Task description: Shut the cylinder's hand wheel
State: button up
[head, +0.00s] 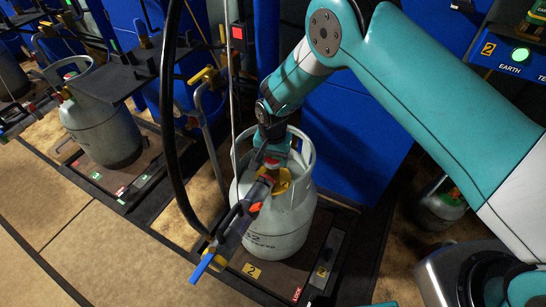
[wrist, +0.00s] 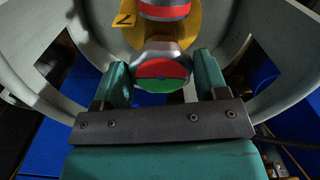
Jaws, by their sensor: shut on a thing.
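The grey gas cylinder (head: 277,222) stands upright on a scale in the middle of the head view. The hand wheel (wrist: 163,76), with a red and green top, sits inside the cylinder's collar (wrist: 270,35). My gripper (wrist: 164,82) reaches down into the collar from above. Its two teal fingers stand on either side of the hand wheel and are shut on it. In the head view the gripper (head: 274,150) partly hides the wheel. A yellow part (wrist: 200,25) and a red-banded connector (wrist: 163,10) sit beside the wheel.
A filling head with a blue lever (head: 208,262) and a black hose (head: 172,130) are at the cylinder's left front. The scale platform (head: 262,278) lies beneath. Another cylinder (head: 103,130) stands at left. A blue cabinet (head: 350,140) is behind. Open floor (head: 60,220) lies front left.

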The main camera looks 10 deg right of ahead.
aim_at(273, 159)
jog(key=shift+d, duration=0.1)
dwell(0.5)
jog(key=o, duration=0.9)
notch_tip(273, 159, up, 17)
jog(key=shift+r+p, duration=0.2)
jog(key=shift+p, duration=0.6)
